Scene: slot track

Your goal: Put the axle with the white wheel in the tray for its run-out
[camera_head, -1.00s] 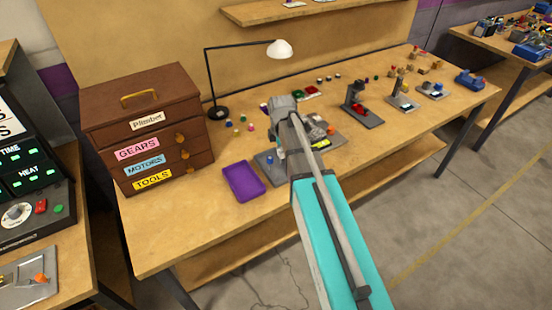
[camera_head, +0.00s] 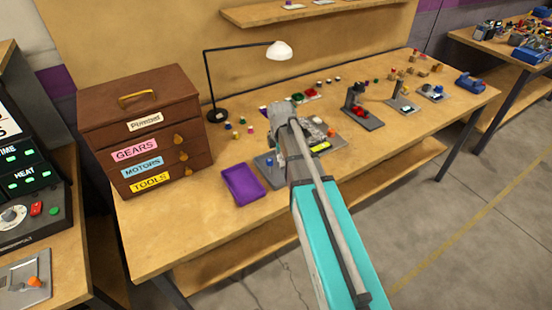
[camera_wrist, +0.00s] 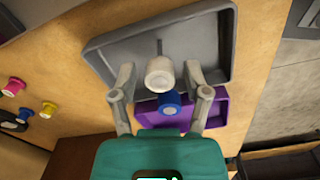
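The white wheel (camera_wrist: 160,73) shows in the wrist view between the fingertips of my gripper (camera_wrist: 160,76), with a thin dark axle or pin seen just beyond it. My gripper is open, with a gap on each side of the wheel. A blue wheel (camera_wrist: 170,102) is close beside it, toward the purple tray (camera_wrist: 218,110). In the head view my arm hides the white wheel; the empty purple tray (camera_head: 243,184) lies left of the grey tray (camera_head: 268,172).
A brown drawer cabinet (camera_head: 143,130) stands left of the purple tray. A black lamp (camera_head: 215,113) stands behind. Small coloured wheels (camera_head: 236,130) lie near the lamp. Grey fixtures (camera_head: 362,115) stand to the right. The bench front is clear near the purple tray.

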